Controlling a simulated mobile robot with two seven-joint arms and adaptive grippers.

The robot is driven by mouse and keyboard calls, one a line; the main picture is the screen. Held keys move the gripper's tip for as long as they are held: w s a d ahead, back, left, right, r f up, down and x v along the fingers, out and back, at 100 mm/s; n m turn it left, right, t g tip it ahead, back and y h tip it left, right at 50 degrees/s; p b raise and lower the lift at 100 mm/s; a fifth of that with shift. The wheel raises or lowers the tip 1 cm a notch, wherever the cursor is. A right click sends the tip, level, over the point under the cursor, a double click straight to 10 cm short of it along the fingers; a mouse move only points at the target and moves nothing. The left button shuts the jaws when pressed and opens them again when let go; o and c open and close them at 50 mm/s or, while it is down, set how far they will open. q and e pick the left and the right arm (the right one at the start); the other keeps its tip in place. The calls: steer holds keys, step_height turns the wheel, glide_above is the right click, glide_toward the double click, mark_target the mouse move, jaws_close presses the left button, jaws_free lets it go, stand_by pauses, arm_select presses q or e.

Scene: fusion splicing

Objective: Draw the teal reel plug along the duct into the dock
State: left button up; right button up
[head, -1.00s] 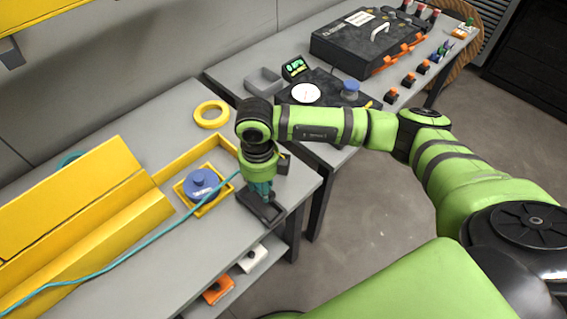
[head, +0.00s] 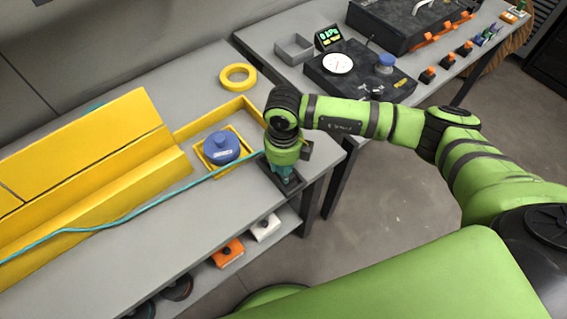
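My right gripper (head: 285,172) points down over the dark dock (head: 293,188) at the table's front right corner. It appears shut on the teal reel plug (head: 284,171), low at the dock's opening; my wrist hides part of both, so I cannot tell how deep the plug sits. The teal cable (head: 140,212) runs from there left across the table and along the front of the yellow duct (head: 100,200). My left gripper is out of view.
A blue reel (head: 221,147) sits in a yellow square frame beside the gripper. A yellow ring (head: 238,76) lies behind. A grey bin (head: 294,48) and a black instrument panel (head: 350,75) are on the second table. Orange and white items rest on the shelf below.

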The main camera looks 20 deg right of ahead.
steer(key=shift+f+b, duration=0.7)
steer(key=shift+f, duration=0.15)
stand_by(0.3)
steer(key=o, duration=1.1)
step_height(320, 180, up, 12)
steer(key=shift+a, duration=0.1)
